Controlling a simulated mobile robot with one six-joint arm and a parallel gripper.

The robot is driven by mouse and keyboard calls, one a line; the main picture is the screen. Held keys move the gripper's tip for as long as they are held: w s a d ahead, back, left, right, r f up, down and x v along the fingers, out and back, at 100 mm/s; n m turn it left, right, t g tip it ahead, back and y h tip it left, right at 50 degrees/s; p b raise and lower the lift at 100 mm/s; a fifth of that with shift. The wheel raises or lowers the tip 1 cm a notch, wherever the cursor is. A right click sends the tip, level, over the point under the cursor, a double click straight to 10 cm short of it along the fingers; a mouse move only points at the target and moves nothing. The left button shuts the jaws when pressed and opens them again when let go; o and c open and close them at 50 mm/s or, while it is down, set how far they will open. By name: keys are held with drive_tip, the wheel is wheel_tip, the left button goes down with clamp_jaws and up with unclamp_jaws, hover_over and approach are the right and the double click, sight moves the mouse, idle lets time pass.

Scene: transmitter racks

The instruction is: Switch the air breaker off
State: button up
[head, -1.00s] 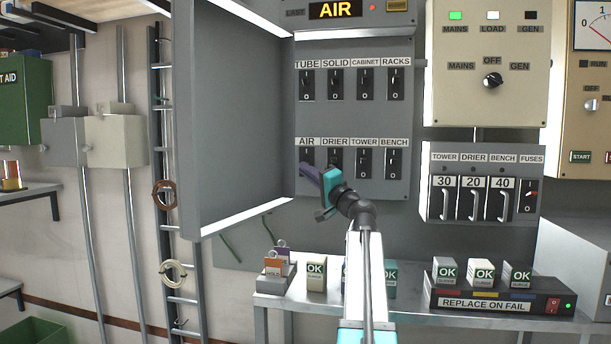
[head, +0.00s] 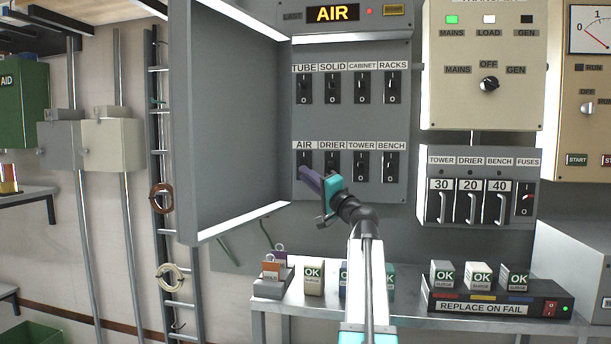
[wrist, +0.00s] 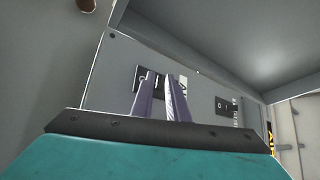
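The air breaker (head: 304,158) is a black rocker switch under the AIR label, at the left end of the lower row in the open grey panel (head: 343,123). My gripper (head: 301,171) is just in front of its lower part and hides some of it, so its rocker position is unclear. In the wrist view, the two purple fingers (wrist: 160,78) have a narrow gap between them with nothing held. A black switch marked 0 and 1 (wrist: 148,73) is right behind their tips. Whether the fingers touch it cannot be told.
The drier (head: 333,163), tower and bench breakers stand to the right in the same row, with another row above. The open panel door (head: 235,120) blocks the left side. An amber display reads AIR (head: 337,13). Below is a bench with several OK-marked blocks (head: 313,278).

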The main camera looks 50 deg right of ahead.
drive_tip(key=p+v, duration=0.1)
drive_tip(key=v, duration=1.1)
drive_tip(key=shift+s+p, duration=0.2)
drive_tip(key=shift+p, duration=0.15)
drive_tip(key=shift+r, duration=0.1)
